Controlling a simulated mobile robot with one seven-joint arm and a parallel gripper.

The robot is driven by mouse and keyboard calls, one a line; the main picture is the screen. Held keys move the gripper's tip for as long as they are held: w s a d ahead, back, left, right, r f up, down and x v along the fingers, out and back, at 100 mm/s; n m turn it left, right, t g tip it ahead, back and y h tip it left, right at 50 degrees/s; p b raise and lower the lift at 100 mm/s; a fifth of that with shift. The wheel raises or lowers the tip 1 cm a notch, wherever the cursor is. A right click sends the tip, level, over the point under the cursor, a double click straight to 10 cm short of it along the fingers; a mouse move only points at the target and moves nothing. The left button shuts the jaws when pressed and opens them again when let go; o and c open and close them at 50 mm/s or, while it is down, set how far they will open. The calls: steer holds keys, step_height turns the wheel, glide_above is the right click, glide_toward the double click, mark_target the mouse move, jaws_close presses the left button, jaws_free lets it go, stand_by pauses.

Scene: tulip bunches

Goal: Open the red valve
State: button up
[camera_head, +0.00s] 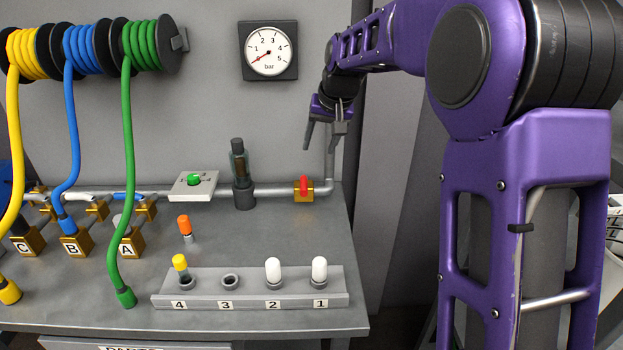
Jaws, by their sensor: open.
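The red valve (304,186) has a red handle on a brass body. It sits on the grey pipe at the back right of the bench, left of the pipe's upward bend. The handle stands upright in this view; I cannot tell its exact angle to the pipe. My gripper (324,142) hangs above and slightly right of the valve, fingers pointing down, apart and empty. It is not touching the valve. The round pressure gauge (270,52) on the wall has its red needle pointing to the lower left, at the low end of the scale.
A dark filter unit (241,178) and a box with a green button (194,184) stand left of the valve. A grey rack (250,298) with numbered slots lies in front. Yellow, blue and green hoses (128,180) hang at the left. Bench space before the valve is clear.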

mark_target(305, 187)
steer(key=x, duration=1.7)
steer(key=shift+a+f, duration=0.1)
steer(key=shift+f, duration=0.1)
jaws_close()
stand_by(0.7)
